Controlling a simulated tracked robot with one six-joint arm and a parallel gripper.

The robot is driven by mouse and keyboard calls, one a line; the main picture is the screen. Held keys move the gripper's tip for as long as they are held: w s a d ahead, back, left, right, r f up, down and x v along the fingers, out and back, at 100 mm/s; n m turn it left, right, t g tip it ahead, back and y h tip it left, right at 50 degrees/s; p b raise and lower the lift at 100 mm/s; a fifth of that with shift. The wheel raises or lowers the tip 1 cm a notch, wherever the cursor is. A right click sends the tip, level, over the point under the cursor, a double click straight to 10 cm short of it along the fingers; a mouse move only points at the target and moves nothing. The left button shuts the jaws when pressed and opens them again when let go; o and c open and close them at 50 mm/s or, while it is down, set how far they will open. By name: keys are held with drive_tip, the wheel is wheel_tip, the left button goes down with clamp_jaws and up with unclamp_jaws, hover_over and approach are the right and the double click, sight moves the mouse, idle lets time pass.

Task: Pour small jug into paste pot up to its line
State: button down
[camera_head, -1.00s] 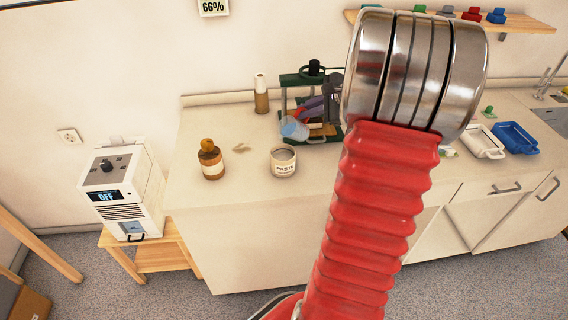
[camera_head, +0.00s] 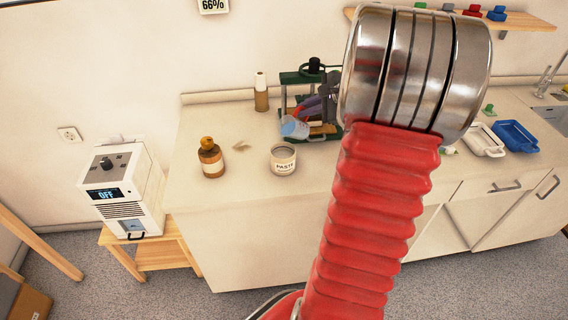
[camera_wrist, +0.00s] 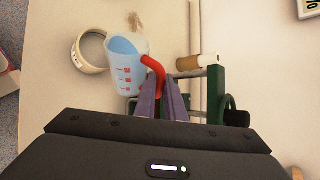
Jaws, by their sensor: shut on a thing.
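The small jug (camera_wrist: 126,70) is translucent with red markings, a red handle and blue liquid inside. My gripper (camera_wrist: 162,98) is shut on the jug's red handle in the wrist view. In the head view the jug (camera_head: 294,128) is tilted, to the right of and behind the paste pot, with the gripper partly hidden by my arm. The paste pot (camera_head: 283,160) is a white open pot labelled PASTE, standing upright on the counter. It also shows in the wrist view (camera_wrist: 88,67), beside the jug. Its fill line cannot be made out.
A green-framed press (camera_head: 284,95) stands right behind the jug. A brown bottle (camera_head: 211,160) stands left of the pot, and a brown-and-white roll (camera_head: 261,92) stands behind. White (camera_head: 484,142) and blue trays (camera_head: 515,136) lie to the right. The counter front near the pot is clear.

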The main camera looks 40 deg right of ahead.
sight(298, 111)
drive_tip(key=shift+a+n+h+p, duration=0.25)
drive_tip(key=shift+n+h+p, duration=0.05)
drive_tip(key=shift+p, duration=0.2)
idle(0.7)
drive_tip(key=shift+a+f+n+h, duration=0.2)
drive_tip(key=shift+a+n+h, duration=0.6)
drive_tip(key=shift+a+h, duration=0.45)
idle(3.0)
drive_tip(key=shift+r, duration=0.15)
idle(0.3)
drive_tip(key=shift+s+d, duration=0.1)
drive_tip(key=shift+d, duration=0.15)
drive_tip(key=shift+d+m+y, duration=0.7)
drive_tip(key=shift+d+y, duration=0.15)
drive_tip(key=shift+d, duration=0.05)
drive_tip(key=shift+d+y, duration=0.1)
drive_tip(key=shift+y, duration=0.3)
drive_tip(key=shift+d+m, duration=0.15)
drive_tip(key=shift+m, duration=0.15)
